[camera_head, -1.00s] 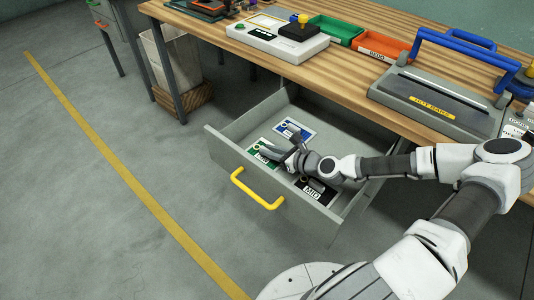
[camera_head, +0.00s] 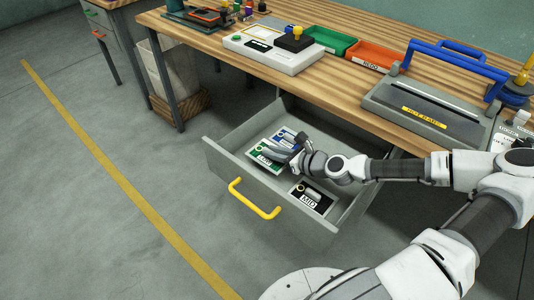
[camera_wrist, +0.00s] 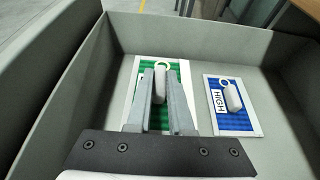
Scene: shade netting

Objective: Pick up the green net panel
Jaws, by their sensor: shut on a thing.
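The green net panel (camera_head: 262,163) is a flat card with a white border, a label and a grey grip tab. It is at the left part of the open drawer (camera_head: 225,165). My gripper (camera_head: 293,155) is shut on its tab, with the fingers pointing down at the panel. In the wrist view the green panel (camera_wrist: 138,88) shows behind the two grey fingers (camera_wrist: 160,85), which stand on either side of the tab. The panel seems slightly raised, but its gap above the drawer floor is hard to judge. The fingers hide part of it.
A blue panel marked HIGH (camera_wrist: 233,122) lies close beside the green one. A black panel marked MID (camera_head: 312,198) lies nearer the drawer front. Drawer walls surround them, with a yellow handle (camera_head: 254,200) outside. The workbench edge (camera_head: 330,100) overhangs behind.

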